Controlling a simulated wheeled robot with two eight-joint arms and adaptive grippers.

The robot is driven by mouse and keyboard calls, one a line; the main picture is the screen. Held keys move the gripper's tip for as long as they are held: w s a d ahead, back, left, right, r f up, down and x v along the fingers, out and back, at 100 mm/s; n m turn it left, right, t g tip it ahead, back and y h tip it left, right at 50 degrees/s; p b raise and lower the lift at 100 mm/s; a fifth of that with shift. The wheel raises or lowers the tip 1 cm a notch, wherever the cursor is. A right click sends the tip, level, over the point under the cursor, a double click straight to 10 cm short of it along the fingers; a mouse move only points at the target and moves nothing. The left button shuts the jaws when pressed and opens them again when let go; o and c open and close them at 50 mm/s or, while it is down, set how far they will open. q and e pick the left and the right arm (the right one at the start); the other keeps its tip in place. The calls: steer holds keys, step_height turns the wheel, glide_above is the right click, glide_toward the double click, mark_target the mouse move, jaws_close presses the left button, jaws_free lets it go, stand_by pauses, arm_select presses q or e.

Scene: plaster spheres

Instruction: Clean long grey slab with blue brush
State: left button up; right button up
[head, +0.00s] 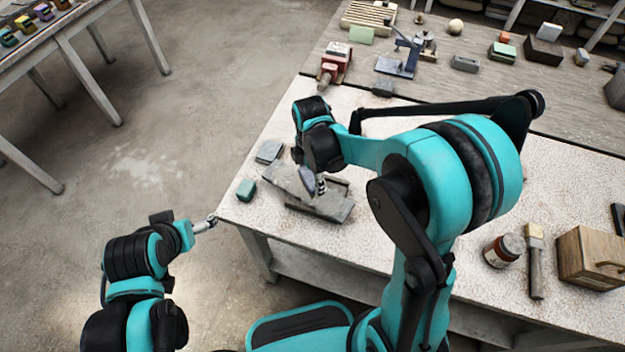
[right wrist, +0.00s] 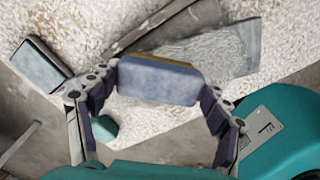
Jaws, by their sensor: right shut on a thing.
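My right gripper (head: 319,187) is over the near left part of the table, low at the grey slab. In the right wrist view the right gripper (right wrist: 160,85) is shut on the blue brush (right wrist: 157,82), a blue-grey block with a yellowish edge, one finger at each end. The long grey slab (head: 325,209) lies under the gripper in the head view, partly hidden by it. In the wrist view the slab (right wrist: 205,54) has a rough pale face and a smoother grey end. I cannot tell whether the brush touches it. My left gripper (head: 208,224) is beside the table's left corner, its jaws too small to read.
A small grey block (head: 269,151) and a teal block (head: 245,190) lie left of the slab. Tools and blocks line the back.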

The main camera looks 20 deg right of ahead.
steer(key=shift+s+d, duration=0.2)
steer(key=shift+s, duration=0.9)
steer(key=shift+s+d, duration=0.2)
steer(key=shift+s, duration=0.9)
steer(key=shift+w+a, duration=0.25)
steer(key=shift+w, duration=0.85)
steer(key=shift+w+a, duration=0.2)
steer(key=shift+w, duration=0.9)
steer(key=shift+s+r, duration=0.1)
steer(key=shift+s+d+r+p, duration=0.15)
steer(key=shift+s+r+p, duration=0.15)
steer(key=shift+s, duration=0.25)
steer(key=shift+s+d+r+p, duration=0.1)
steer(key=shift+s+r+p, duration=0.05)
steer(key=shift+s+r, duration=0.3)
steer(key=shift+f, duration=0.15)
steer(key=shift+f+b, duration=0.7)
steer(key=shift+f, duration=0.05)
